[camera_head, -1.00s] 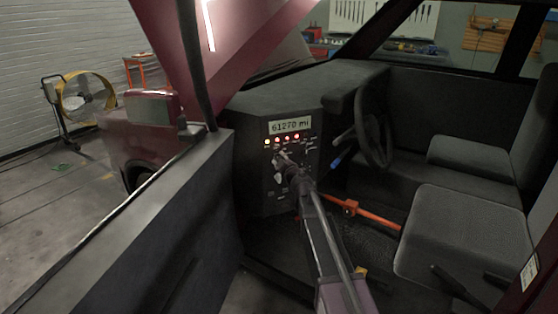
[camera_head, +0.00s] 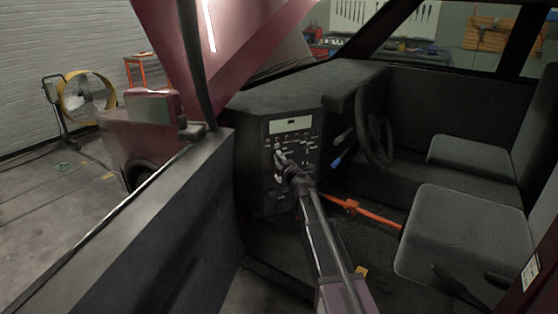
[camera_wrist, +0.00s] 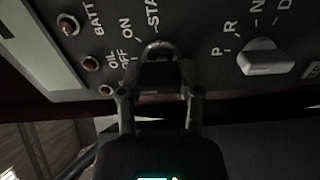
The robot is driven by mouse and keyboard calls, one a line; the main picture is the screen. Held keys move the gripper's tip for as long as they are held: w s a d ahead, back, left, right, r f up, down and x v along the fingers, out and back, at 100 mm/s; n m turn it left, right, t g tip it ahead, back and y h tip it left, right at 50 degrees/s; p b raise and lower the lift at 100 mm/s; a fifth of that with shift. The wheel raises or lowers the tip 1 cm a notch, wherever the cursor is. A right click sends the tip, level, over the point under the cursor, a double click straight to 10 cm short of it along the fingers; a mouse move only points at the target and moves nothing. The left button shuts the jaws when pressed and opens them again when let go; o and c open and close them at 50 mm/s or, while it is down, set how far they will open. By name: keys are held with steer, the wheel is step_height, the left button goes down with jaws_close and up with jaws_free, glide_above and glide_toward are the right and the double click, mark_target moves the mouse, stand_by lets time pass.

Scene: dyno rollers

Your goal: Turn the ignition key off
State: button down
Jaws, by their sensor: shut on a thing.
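The instrument panel (camera_head: 293,150) stands in front of my arm, with its display (camera_head: 292,124) blank and its row of indicator lights dark. My gripper (camera_head: 281,157) is against the panel's left middle part. In the wrist view my gripper (camera_wrist: 158,62) is shut on the ignition key (camera_wrist: 157,45), which sits at the switch between its fingertips. OFF, ON and a partly cut-off STA label are printed around the switch. The fingers hide most of the key, so its exact angle is hard to read.
A gear selector knob (camera_wrist: 268,57) marked P, R, N, D sits right of the key. BATT and OIL lamps are on the left. The steering wheel (camera_head: 373,125), an orange bar (camera_head: 352,206) and the seat (camera_head: 460,235) lie to the right; the door (camera_head: 150,220) is at left.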

steer(key=shift+w+n, duration=0.1)
steer(key=shift+n, duration=0.3)
steer(key=shift+c, duration=1.4)
jaws_free()
steer(key=v, duration=1.2)
